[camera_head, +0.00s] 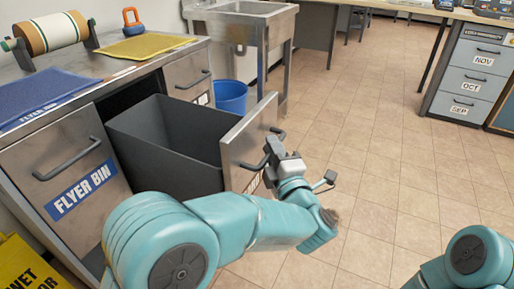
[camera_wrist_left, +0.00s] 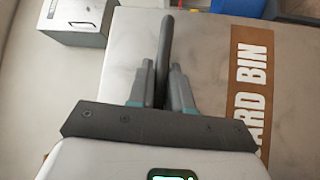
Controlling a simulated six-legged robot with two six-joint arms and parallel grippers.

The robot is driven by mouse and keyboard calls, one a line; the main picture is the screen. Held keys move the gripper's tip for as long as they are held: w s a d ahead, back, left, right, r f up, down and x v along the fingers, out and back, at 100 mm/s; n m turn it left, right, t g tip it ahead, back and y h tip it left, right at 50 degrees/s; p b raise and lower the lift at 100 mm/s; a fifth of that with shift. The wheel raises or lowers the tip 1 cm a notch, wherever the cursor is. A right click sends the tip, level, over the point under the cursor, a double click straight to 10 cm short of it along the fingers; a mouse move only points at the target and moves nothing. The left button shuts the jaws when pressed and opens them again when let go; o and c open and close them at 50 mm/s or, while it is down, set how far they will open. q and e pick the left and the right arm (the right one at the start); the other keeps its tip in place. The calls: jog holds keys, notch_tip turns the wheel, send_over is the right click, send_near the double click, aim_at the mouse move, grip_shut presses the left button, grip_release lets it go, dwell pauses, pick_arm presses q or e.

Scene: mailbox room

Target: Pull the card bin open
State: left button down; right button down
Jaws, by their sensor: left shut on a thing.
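The card bin (camera_head: 165,138) is a dark, empty-looking drawer, pulled out from the metal counter. Its metal front panel (camera_head: 238,150) faces right and shows in the left wrist view with a brown label reading "ARD BIN" (camera_wrist_left: 250,95). My left gripper (camera_head: 275,155) is at the front panel, shut on the dark bar handle (camera_wrist_left: 164,60), with a finger on each side of it in the left wrist view. Part of the label is cut off there. Of my right arm only a teal joint shows at the bottom right of the head view; its gripper is not visible.
The closed flyer bin (camera_head: 65,180) is left of the open drawer. A yellow wet-floor sign (camera_head: 25,265) stands at the lower left. A blue bucket (camera_head: 231,97) is behind, below a metal sink (camera_head: 240,8). Tiled floor (camera_head: 370,150) to the right is clear.

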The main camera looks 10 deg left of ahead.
pick_arm(q)
jog(key=shift+s+d, duration=0.25)
jog(key=shift+d, duration=0.5)
jog(key=c, duration=1.2)
grip_release()
jog(key=shift+o, duration=0.2)
